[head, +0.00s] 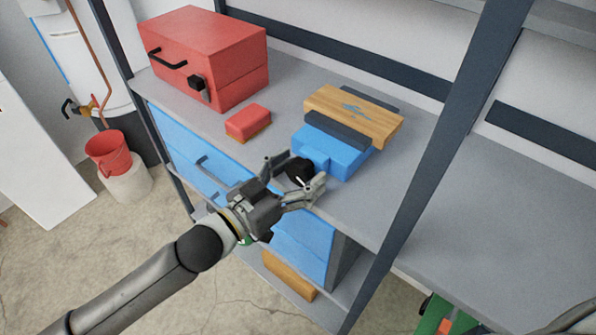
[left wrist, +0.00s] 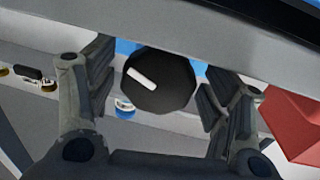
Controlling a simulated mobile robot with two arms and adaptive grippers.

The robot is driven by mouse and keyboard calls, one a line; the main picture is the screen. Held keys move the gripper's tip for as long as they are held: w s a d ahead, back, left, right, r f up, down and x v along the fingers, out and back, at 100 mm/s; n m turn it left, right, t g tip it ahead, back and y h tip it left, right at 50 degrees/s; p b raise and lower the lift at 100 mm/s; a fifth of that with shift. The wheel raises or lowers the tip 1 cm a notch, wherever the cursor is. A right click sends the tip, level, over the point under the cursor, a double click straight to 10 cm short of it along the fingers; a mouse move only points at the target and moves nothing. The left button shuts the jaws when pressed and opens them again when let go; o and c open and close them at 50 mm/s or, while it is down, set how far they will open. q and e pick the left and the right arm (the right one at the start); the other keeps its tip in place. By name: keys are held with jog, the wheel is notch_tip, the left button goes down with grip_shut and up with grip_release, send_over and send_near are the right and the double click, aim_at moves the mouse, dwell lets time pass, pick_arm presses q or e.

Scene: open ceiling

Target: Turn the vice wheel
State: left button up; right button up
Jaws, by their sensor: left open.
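The blue vice (head: 335,150) stands on the grey shelf, with a wooden board (head: 355,107) between its dark jaws. Its black wheel (head: 298,168) faces my left arm. The wheel also shows in the left wrist view (left wrist: 165,85), round, with a white bar slanting down to the right from its upper left. My left gripper (head: 301,172) is open, with one finger on each side of the wheel. In the wrist view gaps show between the fingers and the wheel. My right gripper is not in view.
A red toolbox (head: 215,50) and a small red box (head: 248,122) stand on the shelf (head: 290,75) left of the vice. A dark upright post (head: 440,150) rises to its right. Blue drawers (head: 190,150) lie below.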

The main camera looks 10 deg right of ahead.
pick_arm(q)
jog(key=shift+c, duration=0.5)
jog(key=c, duration=0.9)
jog(key=shift+r+m+p, duration=0.2)
jog(key=shift+m+p, duration=0.1)
jog(key=shift+p, duration=0.2)
jog(key=shift+c, duration=0.2)
jog(key=shift+f+m, duration=0.2)
jog(key=shift+m, duration=0.2)
jog(key=o, duration=1)
jog(key=shift+o, duration=0.2)
jog(key=v, duration=1.2)
jog(key=shift+a+r, duration=0.1)
